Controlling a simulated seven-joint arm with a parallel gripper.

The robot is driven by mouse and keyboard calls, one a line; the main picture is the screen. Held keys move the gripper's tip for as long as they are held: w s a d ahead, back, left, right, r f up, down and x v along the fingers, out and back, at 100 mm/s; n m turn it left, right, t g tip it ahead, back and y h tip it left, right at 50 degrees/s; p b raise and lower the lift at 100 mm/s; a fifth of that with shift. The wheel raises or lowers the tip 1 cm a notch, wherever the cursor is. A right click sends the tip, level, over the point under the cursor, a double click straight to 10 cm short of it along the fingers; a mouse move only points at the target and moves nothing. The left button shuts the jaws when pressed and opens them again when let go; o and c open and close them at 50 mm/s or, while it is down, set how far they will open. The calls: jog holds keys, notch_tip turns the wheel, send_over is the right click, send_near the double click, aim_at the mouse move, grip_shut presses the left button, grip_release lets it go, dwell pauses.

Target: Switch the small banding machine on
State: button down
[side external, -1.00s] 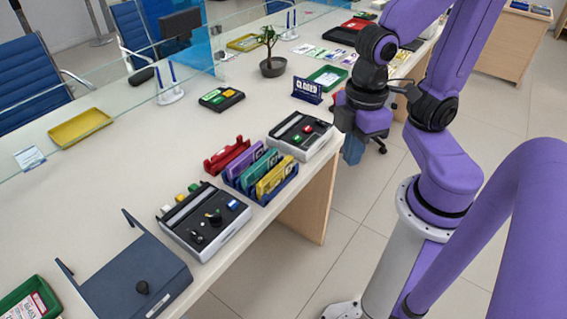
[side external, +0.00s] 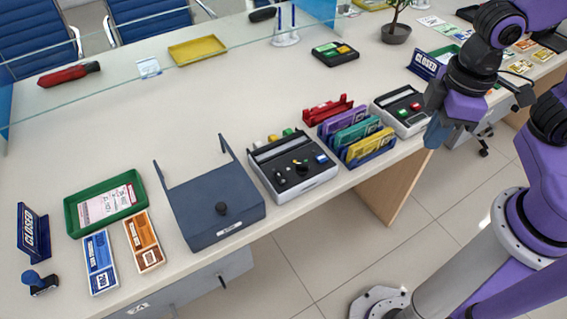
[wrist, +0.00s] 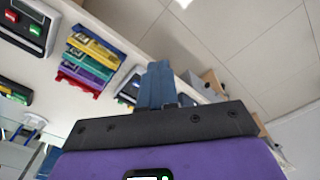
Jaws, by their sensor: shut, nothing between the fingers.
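Two grey-and-black machines stand on the counter. The smaller one (side external: 396,106), with a red and a green button, is at the right of the file rack; I take it for the small banding machine. In the wrist view it is at the upper left (wrist: 26,30), cut by the frame edge. The larger machine (side external: 318,177), with knobs and a blue button, is left of the rack. My gripper (side external: 437,134) is shut and empty, its blue fingers to the right of the smaller machine and apart from its buttons. The fingers also show in the wrist view (wrist: 158,85).
A rack (side external: 370,158) of coloured files stands between the machines. A dark blue cover box (side external: 215,200), trays and a CLOSED sign (side external: 424,65) share the counter. A glass screen runs along the back.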

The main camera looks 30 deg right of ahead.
jog(key=w+a+f+m, duration=0.2)
jog(key=w+a+m, duration=0.3)
jog(key=w+a, duration=0.5)
jog(key=m+t, duration=0.1)
jog(key=m, duration=0.4)
send_over(278, 174)
jog(key=s, duration=0.3)
jog(key=f, duration=0.4)
jog(key=shift+w, duration=0.2)
jog(key=shift+f, duration=0.1)
jog(key=f, duration=0.4)
jog(key=w+f, duration=0.1)
jog(key=f, duration=0.4)
jog(key=w+f, duration=0.1)
jog(key=f, duration=0.3)
jog(key=shift+f, duration=0.3)
jog(key=shift+f, duration=0.1)
